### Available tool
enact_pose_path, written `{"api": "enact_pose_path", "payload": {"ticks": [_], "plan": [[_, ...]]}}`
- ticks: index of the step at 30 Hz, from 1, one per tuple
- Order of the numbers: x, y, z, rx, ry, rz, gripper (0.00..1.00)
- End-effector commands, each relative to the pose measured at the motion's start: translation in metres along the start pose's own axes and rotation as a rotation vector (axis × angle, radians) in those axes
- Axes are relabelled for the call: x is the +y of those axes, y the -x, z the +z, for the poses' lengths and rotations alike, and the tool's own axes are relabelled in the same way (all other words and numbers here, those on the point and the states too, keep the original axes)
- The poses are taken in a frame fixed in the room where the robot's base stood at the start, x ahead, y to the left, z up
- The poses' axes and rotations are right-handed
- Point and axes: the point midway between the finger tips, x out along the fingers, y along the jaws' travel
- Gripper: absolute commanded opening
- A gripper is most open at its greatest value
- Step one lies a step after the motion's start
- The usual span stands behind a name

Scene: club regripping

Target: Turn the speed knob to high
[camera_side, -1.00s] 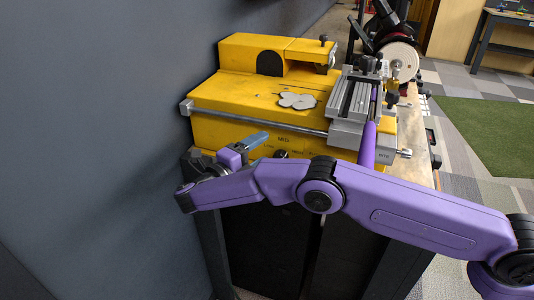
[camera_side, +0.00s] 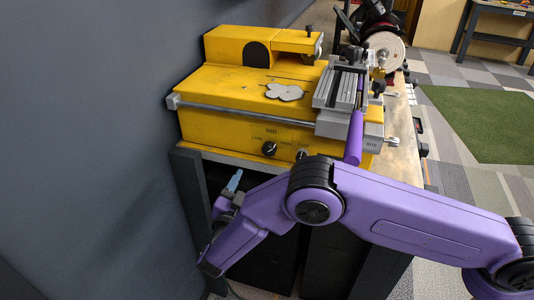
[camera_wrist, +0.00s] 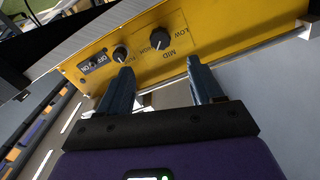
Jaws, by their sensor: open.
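The speed knob (camera_side: 269,149) is a black round knob on the yellow machine's front panel, with LOW, MID and HIGH printed around it. It also shows in the wrist view (camera_wrist: 160,40). In the wrist view the knob appears between and beyond the fingertips, not touched. In the side view my gripper (camera_side: 235,181) is below and left of the knob, clear of the panel.
A second knob (camera_wrist: 120,53) and an on/off switch (camera_wrist: 98,61) sit beside the speed knob. A metal rail (camera_side: 245,118) runs along the machine's front edge. A purple-gripped club (camera_side: 355,135) is clamped in the vise at right. A grey wall (camera_side: 90,130) stands at left.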

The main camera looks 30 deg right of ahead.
Motion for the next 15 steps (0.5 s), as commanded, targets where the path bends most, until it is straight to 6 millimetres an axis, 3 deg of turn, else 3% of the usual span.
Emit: {"api": "enact_pose_path", "payload": {"ticks": [15], "plan": [[0.001,-0.096,0.0,0.001,-0.002,0.003,0.66]]}}
